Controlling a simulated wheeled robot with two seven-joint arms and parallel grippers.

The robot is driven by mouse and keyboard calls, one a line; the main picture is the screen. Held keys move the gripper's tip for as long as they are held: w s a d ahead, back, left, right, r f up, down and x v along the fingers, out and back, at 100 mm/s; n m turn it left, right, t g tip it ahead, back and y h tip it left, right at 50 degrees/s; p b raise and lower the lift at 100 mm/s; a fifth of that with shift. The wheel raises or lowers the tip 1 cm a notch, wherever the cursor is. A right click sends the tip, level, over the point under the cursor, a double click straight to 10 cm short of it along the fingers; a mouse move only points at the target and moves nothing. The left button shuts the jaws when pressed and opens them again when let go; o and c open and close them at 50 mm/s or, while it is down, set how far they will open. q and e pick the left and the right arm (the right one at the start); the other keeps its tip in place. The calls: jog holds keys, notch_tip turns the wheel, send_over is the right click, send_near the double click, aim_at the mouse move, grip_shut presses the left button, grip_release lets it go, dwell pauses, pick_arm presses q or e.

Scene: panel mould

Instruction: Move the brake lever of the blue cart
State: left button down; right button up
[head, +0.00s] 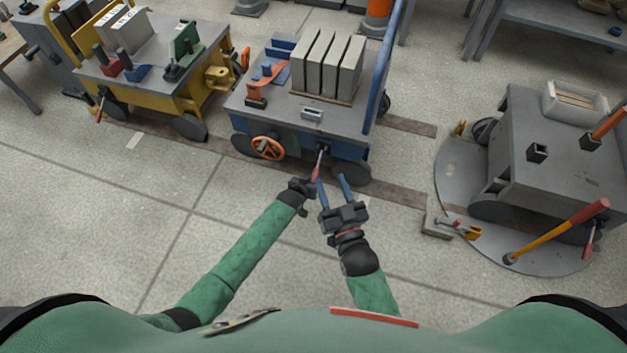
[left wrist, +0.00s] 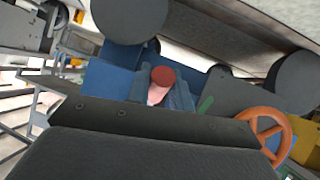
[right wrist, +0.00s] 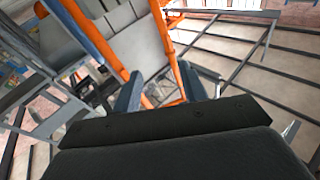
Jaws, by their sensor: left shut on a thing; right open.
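The blue cart (head: 345,147) stands in the middle of the head view, with a grey top and dark wheels. Its brake lever (head: 318,166), a thin rod with a red grip, sticks out from the near side. My left gripper (head: 312,184) is at the lever and shut on its red grip. In the left wrist view the round red end of the lever (left wrist: 162,75) shows between the fingers. My right gripper (head: 334,184) is open and empty, just right of the left one. The lower part of the lever is hidden by my left gripper.
The cart carries grey slabs (head: 327,65) and an orange handwheel (head: 268,147) left of the lever. A yellow cart (head: 170,95) stands at the left. A grey cart (head: 550,140) stands on a round plate (head: 458,185) at the right.

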pick_arm(q)
jog(key=shift+w+f, duration=0.1)
jog(key=shift+w, duration=0.05)
pick_arm(e)
jog(key=shift+t+y, duration=0.3)
jog(key=shift+t, duration=0.6)
jog(key=shift+d+r, duration=0.15)
jog(key=shift+r, duration=2.3)
pick_arm(q)
jog(key=c, duration=1.3)
grip_release()
jog(key=shift+o, duration=0.2)
jog(key=shift+s+a, duration=0.2)
jog(key=shift+s, duration=0.25)
jog(key=p+v, duration=0.1)
jog(key=v, duration=0.6)
pick_arm(e)
notch_tip(320, 180, down, 18)
jog(key=s+g+h, duration=0.1)
jog(key=s+g, duration=0.1)
jog(key=g, duration=0.4)
jog(key=shift+s+a+r, duration=0.2)
jog(key=shift+s+a, duration=0.05)
jog(key=shift+s, duration=0.1)
jog(key=shift+r, duration=0.1)
